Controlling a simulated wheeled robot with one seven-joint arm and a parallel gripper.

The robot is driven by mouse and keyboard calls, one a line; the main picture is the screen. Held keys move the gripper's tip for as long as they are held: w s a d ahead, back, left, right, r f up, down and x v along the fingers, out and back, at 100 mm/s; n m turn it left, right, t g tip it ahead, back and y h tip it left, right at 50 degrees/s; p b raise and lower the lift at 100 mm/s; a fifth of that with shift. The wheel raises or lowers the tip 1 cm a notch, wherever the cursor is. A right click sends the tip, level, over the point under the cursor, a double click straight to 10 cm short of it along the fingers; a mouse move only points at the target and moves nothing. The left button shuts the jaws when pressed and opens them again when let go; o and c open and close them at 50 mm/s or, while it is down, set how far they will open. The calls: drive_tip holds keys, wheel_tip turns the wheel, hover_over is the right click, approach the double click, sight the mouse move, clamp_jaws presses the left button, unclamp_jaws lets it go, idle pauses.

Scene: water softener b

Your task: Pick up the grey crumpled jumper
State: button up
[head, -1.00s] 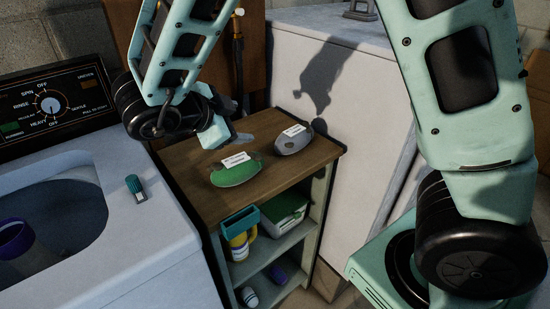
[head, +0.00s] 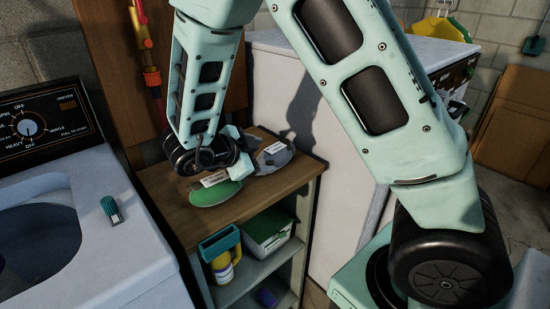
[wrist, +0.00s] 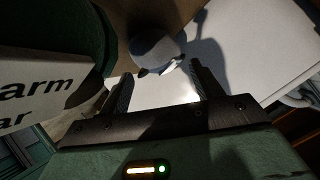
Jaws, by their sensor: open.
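A small crumpled grey-blue thing, which I take for the jumper (wrist: 157,48), lies on the wooden cabinet top. In the wrist view it is just beyond my gripper (wrist: 161,82), roughly between its two fingers and apart from them. The fingers are open with nothing between them.
A green labelled dish (head: 214,191) lies left of the gripper, very close in the wrist view. A washing machine (head: 95,255) stands left, a white appliance (head: 345,200) right.

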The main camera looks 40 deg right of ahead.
sight(271, 155)
drive_tip(key=x, duration=0.5)
drive_tip(key=shift+s+d+r, duration=0.1)
drive_tip(key=shift+d, duration=0.1)
drive_tip(key=c, duration=0.8)
drive_tip(key=shift+c, duration=0.2)
